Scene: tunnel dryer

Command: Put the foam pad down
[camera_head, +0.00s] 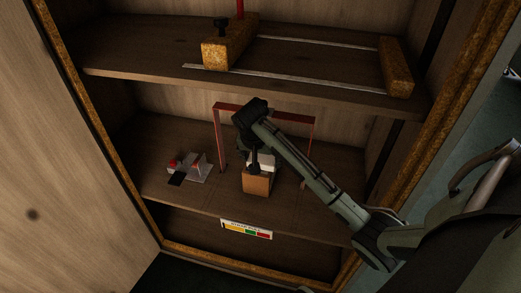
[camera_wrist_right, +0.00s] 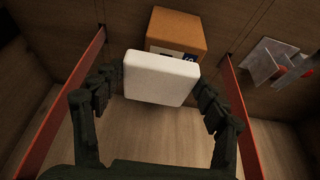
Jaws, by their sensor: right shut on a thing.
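The foam pad (camera_wrist_right: 160,77) is a white, rounded slab; a small part of it (camera_head: 264,158) shows in the head view. My right gripper (camera_wrist_right: 155,84) is shut on it, with one finger at each side edge. In the head view the right gripper (camera_head: 254,162) is inside the cabinet, over the lower shelf. A brown box (camera_head: 257,185) stands on that shelf just at the pad; the wrist view shows the box (camera_wrist_right: 178,30) partly covered by the pad. I cannot tell whether pad and box touch. My left gripper is out of view.
A red frame (camera_head: 219,142) stands around my right gripper, with a bar on each side. A grey-white object with a red part (camera_head: 196,166) sits left on the lower shelf (camera_head: 150,150). The upper shelf (camera_head: 150,55) overhangs, holding brown blocks (camera_head: 230,42) and metal rails.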

